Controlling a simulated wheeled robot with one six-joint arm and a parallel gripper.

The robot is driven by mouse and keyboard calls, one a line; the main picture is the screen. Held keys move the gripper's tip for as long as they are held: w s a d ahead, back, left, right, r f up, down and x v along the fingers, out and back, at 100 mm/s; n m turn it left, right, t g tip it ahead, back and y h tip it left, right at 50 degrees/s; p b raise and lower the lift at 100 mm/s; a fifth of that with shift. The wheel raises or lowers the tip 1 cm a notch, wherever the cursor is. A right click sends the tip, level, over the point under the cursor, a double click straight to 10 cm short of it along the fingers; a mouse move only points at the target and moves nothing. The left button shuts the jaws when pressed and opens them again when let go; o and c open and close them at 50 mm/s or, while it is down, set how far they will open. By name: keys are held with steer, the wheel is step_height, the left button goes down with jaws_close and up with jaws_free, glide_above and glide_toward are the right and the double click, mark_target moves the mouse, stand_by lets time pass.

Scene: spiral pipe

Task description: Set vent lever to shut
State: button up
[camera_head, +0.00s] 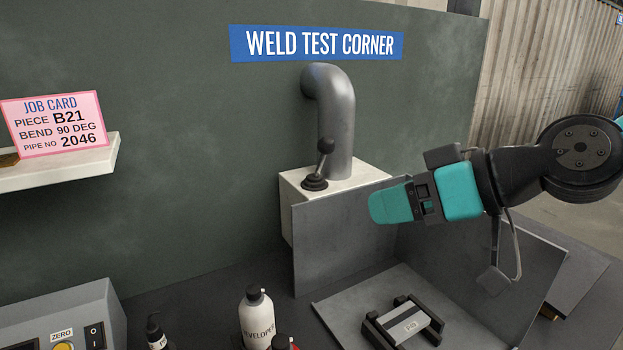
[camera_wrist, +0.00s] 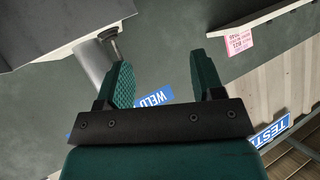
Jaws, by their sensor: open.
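The lever (camera_wrist: 110,42) shows there just beyond the left finger, near the pipe (camera_wrist: 92,64).
A grey upright panel (camera_head: 340,240) stands in front of the box, below my gripper. A white developer bottle (camera_head: 257,318) stands at the front. A shelf (camera_head: 60,168) with a pink job card (camera_head: 55,124) is at left.

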mark_target(320, 145)
steer(key=w+d+m+t+y+b, duration=0.1)
steer(key=w+d+t+y+b, duration=0.2)
steer(key=w+t, duration=0.5)
steer(key=shift+g, duration=0.9)
steer(key=p+x, duration=0.2)
steer(key=x, duration=0.4)
steer(key=p+x, duration=0.2)
steer(key=x, duration=0.4)
steer(key=w+p+x, duration=0.1)
steer(key=p+x, duration=0.1)
steer(key=x, duration=0.5)
steer(key=shift+d+f, duration=0.15)
steer(key=shift+d, duration=0.2)
